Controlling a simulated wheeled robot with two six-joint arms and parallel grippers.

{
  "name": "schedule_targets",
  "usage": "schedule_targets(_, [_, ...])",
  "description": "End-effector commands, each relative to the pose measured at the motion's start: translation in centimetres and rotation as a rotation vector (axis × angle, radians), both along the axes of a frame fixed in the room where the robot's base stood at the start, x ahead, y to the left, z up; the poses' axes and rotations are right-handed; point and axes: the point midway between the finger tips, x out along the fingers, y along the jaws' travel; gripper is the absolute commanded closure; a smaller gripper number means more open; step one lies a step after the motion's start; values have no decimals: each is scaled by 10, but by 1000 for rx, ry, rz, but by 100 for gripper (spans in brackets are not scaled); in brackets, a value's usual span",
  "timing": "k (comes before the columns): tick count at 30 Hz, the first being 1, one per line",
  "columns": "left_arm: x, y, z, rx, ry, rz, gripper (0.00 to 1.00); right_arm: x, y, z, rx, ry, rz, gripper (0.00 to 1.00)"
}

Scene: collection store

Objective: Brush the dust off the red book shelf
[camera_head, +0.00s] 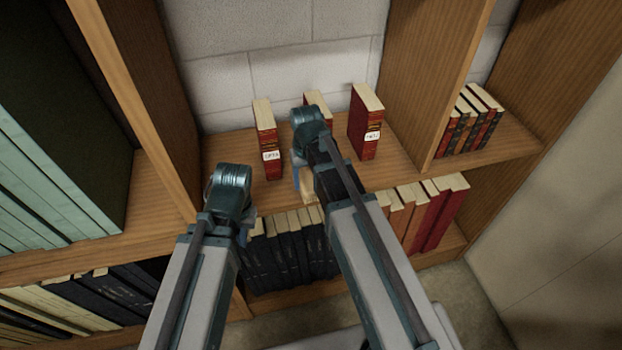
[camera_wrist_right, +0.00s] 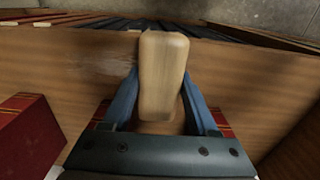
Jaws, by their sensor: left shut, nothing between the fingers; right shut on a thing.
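The red book shelf (camera_head: 340,168) is a wooden board with three upright red books: a left one (camera_head: 267,140), a middle one (camera_head: 318,100) partly behind my right arm, and a right one (camera_head: 365,122). My right gripper (camera_head: 303,178) is shut on a pale wooden brush (camera_wrist_right: 163,70), low over the front of the board between the outer books; the brush also shows in the head view (camera_head: 307,192). Its bristles are hidden. A faint pale patch, perhaps dust (camera_wrist_right: 108,66), lies beside the brush in the wrist view. My left gripper (camera_head: 246,234) is shut and empty near the shelf's front edge.
Dark-blue volumes (camera_head: 285,250) and orange and red books (camera_head: 420,215) fill the shelf below. Wooden uprights (camera_head: 435,75) bound the bay.

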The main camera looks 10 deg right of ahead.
Motion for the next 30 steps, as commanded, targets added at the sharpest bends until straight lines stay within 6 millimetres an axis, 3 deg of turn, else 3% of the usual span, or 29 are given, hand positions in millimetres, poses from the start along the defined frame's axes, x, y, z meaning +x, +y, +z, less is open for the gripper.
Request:
schedule_targets(8, [0, 0, 5, 0, 0, 0, 100, 0, -1, 5, -1, 0, 0, 100])
schedule_targets(24, [0, 0, 56, 0, 0, 0, 100, 0, -1, 56, -1, 0, 0, 100])
schedule_targets(30, [0, 0, 62, 0, 0, 0, 100, 0, -1, 62, -1, 0, 0, 100])
